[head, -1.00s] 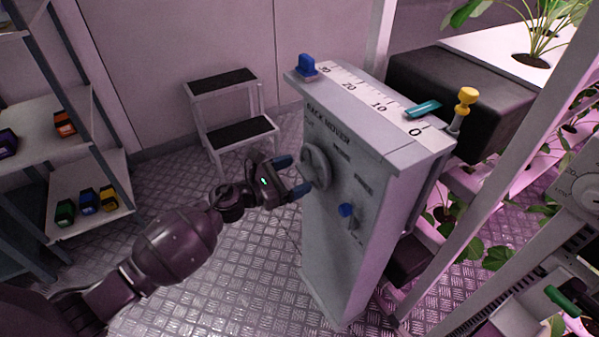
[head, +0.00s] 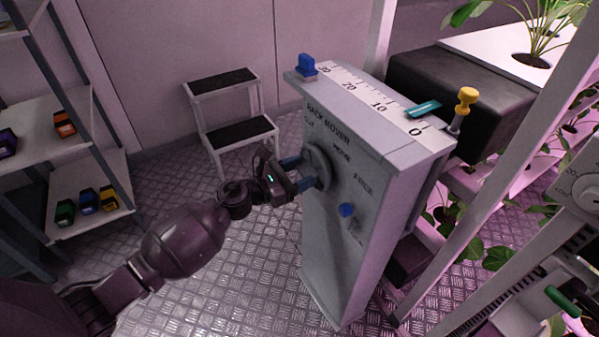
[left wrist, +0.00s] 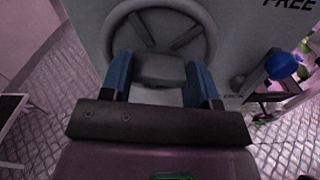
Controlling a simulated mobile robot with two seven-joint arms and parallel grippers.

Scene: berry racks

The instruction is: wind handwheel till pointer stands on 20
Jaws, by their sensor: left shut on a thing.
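The grey handwheel (head: 322,163) is on the front face of the grey rack mover cabinet (head: 345,250). My left gripper (head: 299,173) is at the wheel with its blue fingers against it. In the left wrist view my left gripper (left wrist: 160,85) has a finger on each side of the hub of the handwheel (left wrist: 207,32) and is shut on it. The white scale (head: 363,92) on the cabinet top reads 0, 10, 20 and on. The teal pointer (head: 424,108) stands between 0 and 10. My right gripper is not in view.
A blue-knobbed lever (head: 346,210) sits on the cabinet front, right of the wheel. A blue block (head: 306,66) and a yellow knob (head: 467,96) stand at the scale's ends. A step stool (head: 235,132) is behind; shelves (head: 75,150) are left. Open floor lies between.

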